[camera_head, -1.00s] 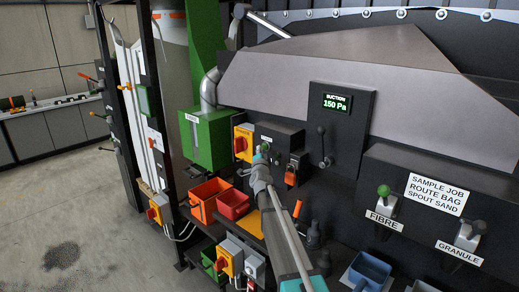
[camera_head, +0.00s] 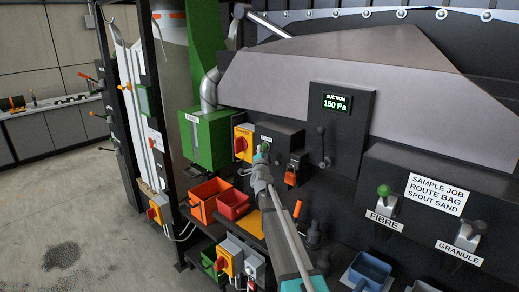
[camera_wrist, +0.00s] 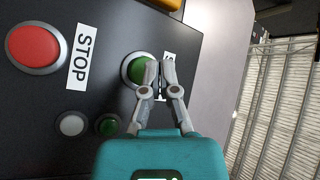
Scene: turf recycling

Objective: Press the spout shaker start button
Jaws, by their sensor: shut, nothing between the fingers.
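A green round button (camera_wrist: 138,70) in a metal ring sits on a dark panel in the wrist view. A white label (camera_wrist: 168,65) beside it is mostly hidden by my fingers; only an "S" shows. My gripper (camera_wrist: 153,64) is shut and empty, with its fingertips over the right part of the green button. I cannot tell whether they touch it. A large red button (camera_wrist: 35,47) with a STOP label (camera_wrist: 82,57) is to the left. In the head view, my gripper (camera_head: 263,157) is at the small dark control box (camera_head: 281,138).
A small white lamp (camera_wrist: 71,124) and small green lamp (camera_wrist: 107,125) lie below the buttons. In the head view, an orange-handled switch (camera_head: 291,176) is right of my gripper, a yellow box with a red knob (camera_head: 242,144) left.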

